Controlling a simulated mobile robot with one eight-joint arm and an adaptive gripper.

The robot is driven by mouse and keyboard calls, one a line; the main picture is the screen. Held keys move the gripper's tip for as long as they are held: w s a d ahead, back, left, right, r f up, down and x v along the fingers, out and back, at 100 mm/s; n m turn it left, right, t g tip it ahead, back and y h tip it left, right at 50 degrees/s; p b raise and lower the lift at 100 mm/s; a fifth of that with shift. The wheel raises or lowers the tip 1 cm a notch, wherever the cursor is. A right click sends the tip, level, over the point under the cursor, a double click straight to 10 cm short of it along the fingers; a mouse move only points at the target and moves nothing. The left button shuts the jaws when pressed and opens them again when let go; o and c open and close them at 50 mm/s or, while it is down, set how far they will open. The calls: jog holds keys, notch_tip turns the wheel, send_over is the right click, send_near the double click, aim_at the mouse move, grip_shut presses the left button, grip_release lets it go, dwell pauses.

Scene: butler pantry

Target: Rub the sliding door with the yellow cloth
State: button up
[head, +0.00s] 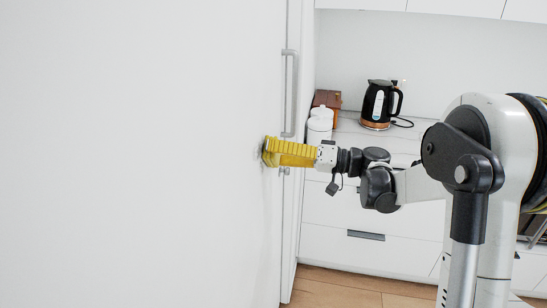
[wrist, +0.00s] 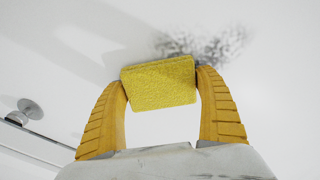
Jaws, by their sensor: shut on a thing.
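The white sliding door (head: 150,150) fills the left of the head view, with a long metal handle (head: 288,95) near its right edge. My gripper (wrist: 159,85) has yellow ribbed fingers and is shut on the yellow cloth (wrist: 160,82), which looks like a folded pad. In the head view, my gripper (head: 268,152) reaches left to the door, and its fingers largely hide the cloth. The cloth is at or very close to the door surface; exact contact cannot be told. A dark speckled smudge (wrist: 205,45) marks the door just beyond the cloth in the wrist view.
A black kettle (head: 379,104), white canisters (head: 319,124) and a brown box (head: 327,98) stand on the counter behind. White drawers (head: 370,240) lie below it. A round metal knob (wrist: 30,108) shows at left in the wrist view. The wooden floor (head: 340,290) in front is clear.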

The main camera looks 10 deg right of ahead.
aim_at(252, 166)
jog(key=shift+r+p, duration=0.55)
jog(key=shift+r, duration=0.3)
jog(key=shift+s+a, duration=0.35)
jog(key=shift+s, duration=0.45)
jog(key=shift+s+a, duration=0.35)
jog(key=shift+s, duration=0.4)
jog(key=shift+s+a, duration=0.35)
jog(key=shift+s, duration=0.45)
jog(key=shift+s+a, duration=0.4)
jog(key=shift+s, duration=0.7)
jog(key=shift+s+a, duration=0.4)
jog(key=shift+s, duration=0.65)
jog(key=shift+s+a, duration=0.4)
jog(key=shift+s, duration=0.7)
jog(key=shift+a+r+p, duration=0.1)
jog(key=shift+r+p, duration=0.55)
jog(key=shift+r, duration=0.2)
jog(key=shift+w+d+f+b, duration=0.15)
jog(key=shift+w+d, duration=0.65)
jog(key=shift+w, duration=1.05)
jog(key=shift+w+d+r+b, duration=0.15)
jog(key=shift+w+d, duration=0.6)
jog(key=shift+w, duration=1.15)
jog(key=shift+w+d+f+b, duration=0.15)
jog(key=shift+w+d, duration=0.65)
jog(key=shift+w, duration=1.05)
jog(key=v, duration=0.6)
